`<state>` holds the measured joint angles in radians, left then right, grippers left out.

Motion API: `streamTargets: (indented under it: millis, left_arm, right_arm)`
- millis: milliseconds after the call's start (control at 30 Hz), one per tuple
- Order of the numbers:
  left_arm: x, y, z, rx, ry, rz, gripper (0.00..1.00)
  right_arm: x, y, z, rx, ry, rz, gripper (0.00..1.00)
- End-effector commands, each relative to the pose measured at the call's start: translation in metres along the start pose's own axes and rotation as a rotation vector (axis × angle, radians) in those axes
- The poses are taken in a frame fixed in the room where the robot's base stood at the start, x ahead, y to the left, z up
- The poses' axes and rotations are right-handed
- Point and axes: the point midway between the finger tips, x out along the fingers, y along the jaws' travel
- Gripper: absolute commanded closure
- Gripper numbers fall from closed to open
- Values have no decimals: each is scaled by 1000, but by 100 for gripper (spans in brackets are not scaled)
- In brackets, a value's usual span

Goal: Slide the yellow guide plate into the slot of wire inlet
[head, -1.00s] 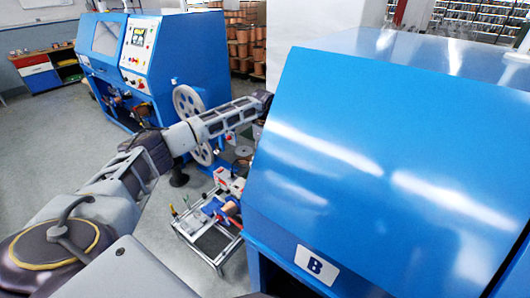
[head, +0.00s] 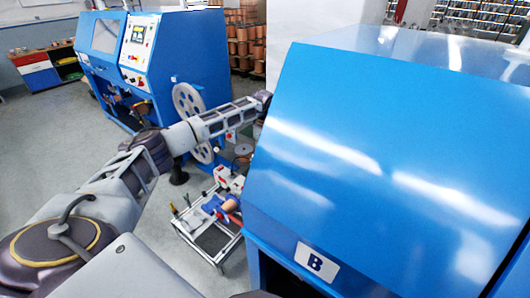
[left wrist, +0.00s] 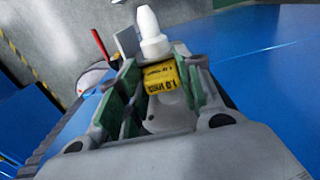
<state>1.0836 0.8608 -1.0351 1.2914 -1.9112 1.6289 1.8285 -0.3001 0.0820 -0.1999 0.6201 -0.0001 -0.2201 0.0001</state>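The slot of the wire inlet cannot be made out. In the head view, my left arm reaches forward to the left edge of the blue machine marked B, and its gripper is hidden there. My right gripper is not in view.
The large blue machine marked B (head: 385,150) fills the right of the head view. Another blue machine (head: 150,55) with a grey spoked wheel (head: 187,101) stands at the back left. A low tool cart (head: 208,235) stands below my arm. The floor at left is clear.

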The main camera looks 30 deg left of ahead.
Motion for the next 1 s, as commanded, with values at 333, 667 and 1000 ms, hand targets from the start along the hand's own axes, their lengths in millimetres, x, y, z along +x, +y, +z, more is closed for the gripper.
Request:
streamTargets:
  millis: [333, 667, 1000]
  left_arm:
    - [-1, 0, 0, -1, 0, -2, 45]
    - [-11, -1, 0, -1, 0, -2, 45]
    - [-54, -1, 0, 0, 0, -5, 45]
  right_arm:
    - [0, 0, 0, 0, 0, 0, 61]
    - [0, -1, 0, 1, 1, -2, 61]
    - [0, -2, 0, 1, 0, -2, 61]
